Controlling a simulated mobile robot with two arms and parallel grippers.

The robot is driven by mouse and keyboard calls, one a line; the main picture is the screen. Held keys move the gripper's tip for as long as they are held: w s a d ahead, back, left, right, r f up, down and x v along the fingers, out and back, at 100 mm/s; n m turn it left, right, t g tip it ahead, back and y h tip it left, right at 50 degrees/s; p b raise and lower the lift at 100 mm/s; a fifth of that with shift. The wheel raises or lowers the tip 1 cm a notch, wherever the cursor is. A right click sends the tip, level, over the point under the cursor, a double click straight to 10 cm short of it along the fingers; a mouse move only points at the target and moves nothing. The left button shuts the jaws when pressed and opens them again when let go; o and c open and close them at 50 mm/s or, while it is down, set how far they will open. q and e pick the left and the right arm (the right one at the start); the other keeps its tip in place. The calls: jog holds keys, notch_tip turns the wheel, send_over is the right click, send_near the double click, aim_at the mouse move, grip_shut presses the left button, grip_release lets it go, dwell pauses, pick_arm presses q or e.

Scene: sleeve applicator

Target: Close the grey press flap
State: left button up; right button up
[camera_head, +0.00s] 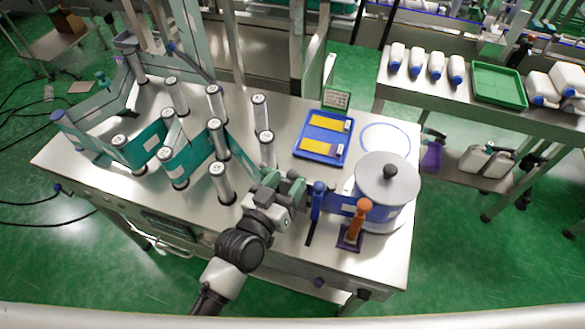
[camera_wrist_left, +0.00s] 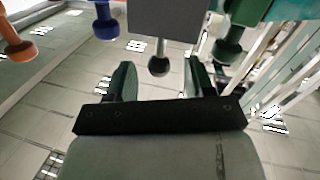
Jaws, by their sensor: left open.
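In the left wrist view a grey flap-like block (camera_wrist_left: 168,18) hangs at the top centre, with a short rod ending in a dark ball knob (camera_wrist_left: 159,66). I take it for the press flap, but cannot tell its angle. My left gripper (camera_wrist_left: 160,72) is open, its two dark green fingers on either side of the knob. Contact cannot be told. In the head view my left gripper (camera_head: 289,187) is at the table's middle front, left of a blue handle (camera_head: 317,202), and it hides the flap there. My right gripper is not in view.
An orange handle (camera_head: 359,218) and a grey lidded drum (camera_head: 388,183) stand to the right. A blue tray (camera_head: 323,157) with yellow pieces lies behind. Rollers with a teal band (camera_head: 187,158) fill the left. A green-knobbed handle (camera_wrist_left: 229,44) is at the wrist view's right.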

aim_at(293, 174)
pick_arm(q)
jog(key=shift+x, duration=1.55)
grip_shut()
